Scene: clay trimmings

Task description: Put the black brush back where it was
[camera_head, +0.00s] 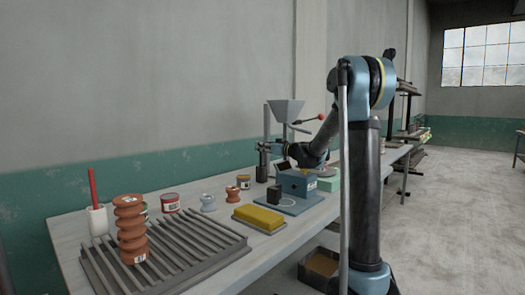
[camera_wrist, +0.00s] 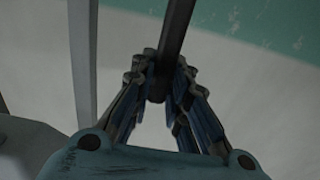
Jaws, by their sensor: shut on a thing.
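My gripper (camera_wrist: 160,78) is shut around a dark bar, which looks like the handle of the black brush (camera_wrist: 176,25). In the wrist view the bar runs up from between the fingertips, slightly tilted. In the head view my gripper (camera_head: 265,147) is small and points left above the table, in front of the funnel machine. A dark piece hangs just below it, too small to make out clearly. The brush's bristles cannot be told apart in either view.
A long table (camera_head: 65,232) holds a ribbed grey rack (camera_head: 190,255) with a brown ridged piece (camera_head: 130,230), a yellow block on a tray (camera_head: 258,217), small jars (camera_head: 170,202) and a blue box machine (camera_head: 297,183). The funnel machine (camera_head: 286,108) stands behind my gripper. A crate (camera_head: 322,264) is below.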

